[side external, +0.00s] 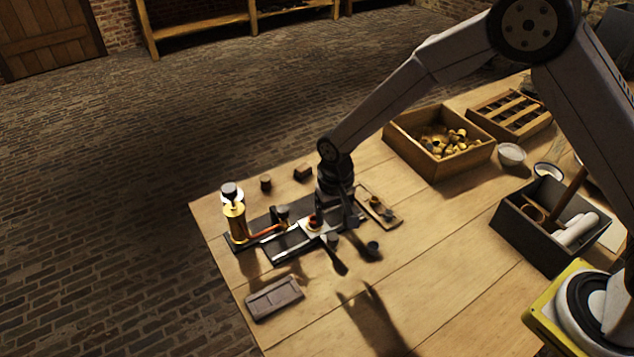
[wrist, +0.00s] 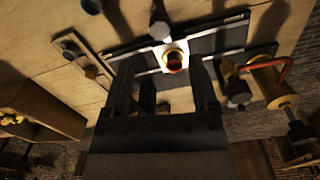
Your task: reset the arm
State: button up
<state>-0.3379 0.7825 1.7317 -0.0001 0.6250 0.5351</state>
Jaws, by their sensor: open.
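My gripper (side external: 336,225) points down over the dark railed fixture (side external: 290,243) on the wooden table. In the wrist view its two dark fingers (wrist: 162,75) are apart with nothing visibly held between them. A small copper-coloured round piece (wrist: 175,61) sits on a pale plate just beyond the fingertips. It also shows beside my gripper in the side view (side external: 313,224). A glowing brass cylinder with a dark cap (side external: 235,218) stands at the fixture's left end, with a red bar (side external: 266,233) beside it. Contact between the fingers and the fixture cannot be told.
Small dark pieces (side external: 265,183) stand behind the fixture; a dark cup (side external: 373,249) stands in front. A small wooden tray (side external: 397,222) lies close on the right. A grey block (side external: 273,298), a wooden crate (side external: 408,153) and a dark toolbox (side external: 520,242) are farther off. The front middle table is clear.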

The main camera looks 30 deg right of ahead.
jog(key=shift+r, duration=0.15)
jog(key=s+d+r+n+t, duration=0.1)
jog(key=s+d+r, duration=0.4)
jog(key=s+d, duration=0.2)
jog(key=s+d+r+n+t, duration=0.1)
jog(key=s+d+r, duration=0.4)
jog(key=s+d, duration=0.3)
jog(key=shift+s+d+r+t, duration=0.2)
jog(key=shift+s+d+t, duration=0.1)
jog(key=shift+s, duration=0.25)
